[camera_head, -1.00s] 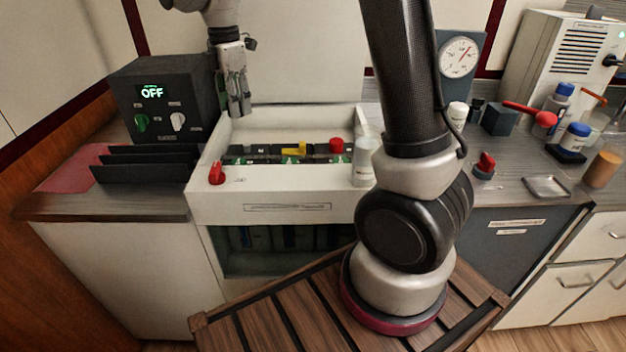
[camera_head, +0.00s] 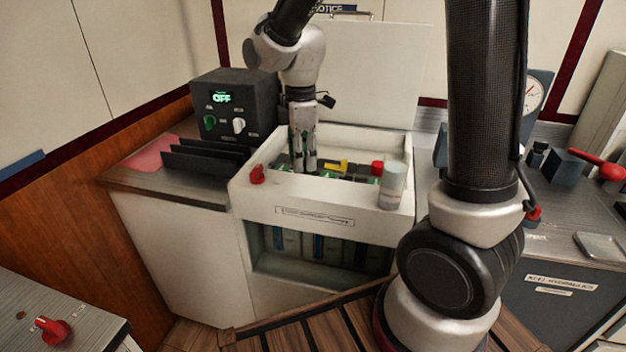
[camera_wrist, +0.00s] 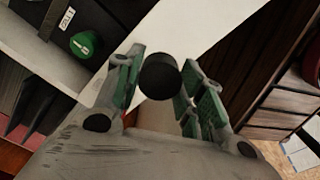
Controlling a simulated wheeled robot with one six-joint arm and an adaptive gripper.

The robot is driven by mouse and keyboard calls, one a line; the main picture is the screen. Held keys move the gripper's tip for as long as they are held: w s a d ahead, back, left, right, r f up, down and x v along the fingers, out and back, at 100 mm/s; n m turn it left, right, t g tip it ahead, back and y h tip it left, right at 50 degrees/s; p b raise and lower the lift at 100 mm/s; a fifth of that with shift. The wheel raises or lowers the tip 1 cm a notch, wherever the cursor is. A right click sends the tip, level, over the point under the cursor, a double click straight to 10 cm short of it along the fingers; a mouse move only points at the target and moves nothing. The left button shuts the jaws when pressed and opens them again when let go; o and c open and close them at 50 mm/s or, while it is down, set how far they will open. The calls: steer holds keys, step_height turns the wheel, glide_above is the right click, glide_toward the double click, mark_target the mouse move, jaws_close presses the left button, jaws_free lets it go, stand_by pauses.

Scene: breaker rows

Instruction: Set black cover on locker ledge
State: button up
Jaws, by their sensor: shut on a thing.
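My gripper (camera_head: 303,165) points down over the left part of the open white locker box (camera_head: 300,200), near its row of breakers. In the wrist view my gripper (camera_wrist: 160,78) is shut on a round black cover (camera_wrist: 158,73), held between its green-padded fingertips. The cover cannot be made out in the head view. A pale flat strip, possibly the ledge, runs behind the cover in the wrist view; I cannot tell which surface is the locker ledge. The box's raised lid (camera_head: 375,75) stands behind the gripper.
A red switch (camera_head: 257,175) and a pale jar (camera_head: 392,185) stand at the box's front corners. Yellow (camera_head: 336,166) and red (camera_head: 377,168) pieces sit among the breakers. A dark control box (camera_head: 235,112) reading OFF and black upright plates (camera_head: 205,158) are at left.

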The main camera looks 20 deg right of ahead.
mark_target(303, 186)
steer(key=shift+f, duration=2.65)
steer(key=shift+f, duration=0.1)
steer(key=o, duration=0.9)
